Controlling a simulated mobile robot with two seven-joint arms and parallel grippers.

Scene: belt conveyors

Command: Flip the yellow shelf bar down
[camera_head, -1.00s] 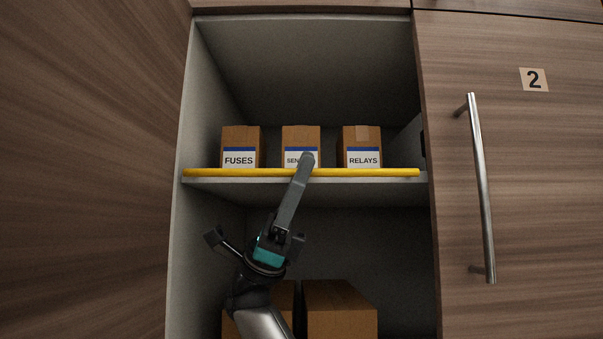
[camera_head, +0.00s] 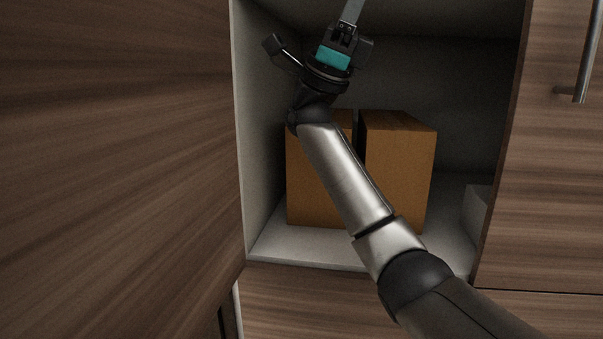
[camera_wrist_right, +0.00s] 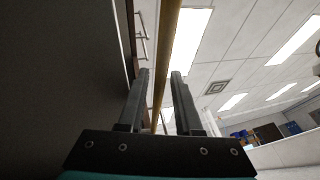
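The yellow shelf bar (camera_wrist_right: 169,40) shows in the right wrist view as a long bar running from the top edge down between the two fingers of my right gripper (camera_wrist_right: 161,73). The fingers are apart, with a gap visible beside the bar, so the gripper is open around it rather than clamped. In the head view, my right arm reaches up from the lower right; its wrist (camera_head: 334,59) is near the top edge and the fingertips are cut off. The bar is outside the head view. My left gripper is not in view.
Two cardboard boxes (camera_head: 401,165) stand in the lower compartment, partly behind my right arm. A wooden panel (camera_head: 110,170) fills the left side. A door with a metal handle (camera_head: 586,60) is at the right. The compartment floor (camera_head: 290,245) is bare in front.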

